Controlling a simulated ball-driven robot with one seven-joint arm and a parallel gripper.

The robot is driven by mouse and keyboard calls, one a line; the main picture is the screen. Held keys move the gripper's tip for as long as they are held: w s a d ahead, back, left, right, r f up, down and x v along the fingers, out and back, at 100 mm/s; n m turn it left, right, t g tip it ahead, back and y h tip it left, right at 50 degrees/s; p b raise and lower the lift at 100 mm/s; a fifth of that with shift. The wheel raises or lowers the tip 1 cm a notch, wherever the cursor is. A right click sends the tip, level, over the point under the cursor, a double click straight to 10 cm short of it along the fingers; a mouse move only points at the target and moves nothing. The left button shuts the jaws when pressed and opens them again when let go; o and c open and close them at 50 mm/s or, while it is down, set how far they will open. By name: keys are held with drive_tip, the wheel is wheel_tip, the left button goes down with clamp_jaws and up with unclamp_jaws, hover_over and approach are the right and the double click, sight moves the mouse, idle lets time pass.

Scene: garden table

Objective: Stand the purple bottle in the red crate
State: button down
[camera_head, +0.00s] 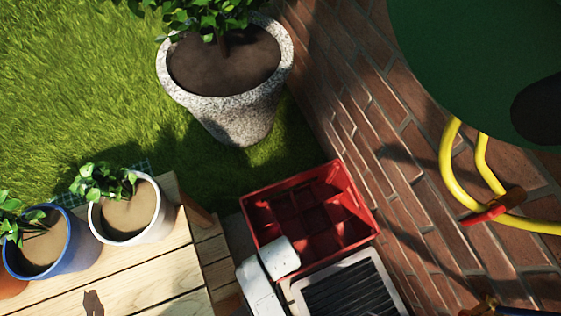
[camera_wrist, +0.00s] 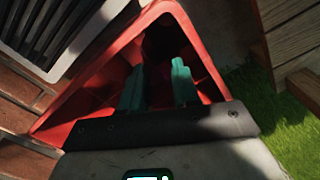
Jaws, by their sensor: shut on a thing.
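The red crate (camera_head: 262,212) stands beside the wooden table in the head view, with its open top up. It also fills the middle of the wrist view (camera_wrist: 98,105). My gripper (camera_wrist: 160,85), with teal fingers, points into the crate in the wrist view. The fingers are shut on a dark thing (camera_wrist: 162,45), which I take for the purple bottle. It is in deep shade, so its colour, tilt and lower end cannot be made out. In the head view my white arm covers the crate's near left corner, and the fingers and bottle are hidden.
A pale box with a dark slatted top (camera_head: 350,290) stands right against the crate's near side. The wooden table (camera_head: 150,270) at left holds a white pot (camera_head: 150,222) and a blue pot (camera_head: 70,245). A yellow hose (camera_head: 455,180) lies on the bricks at right.

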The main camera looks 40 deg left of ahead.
wheel_tip(320, 180, down, 6)
drive_tip(key=b, duration=0.2)
drive_tip(key=shift+r+b, duration=0.15)
drive_tip(key=shift+b, duration=0.15)
drive_tip(key=c, duration=1.1)
unclamp_jaws()
wheel_tip(320, 180, up, 12)
drive_tip(key=p, duration=0.6)
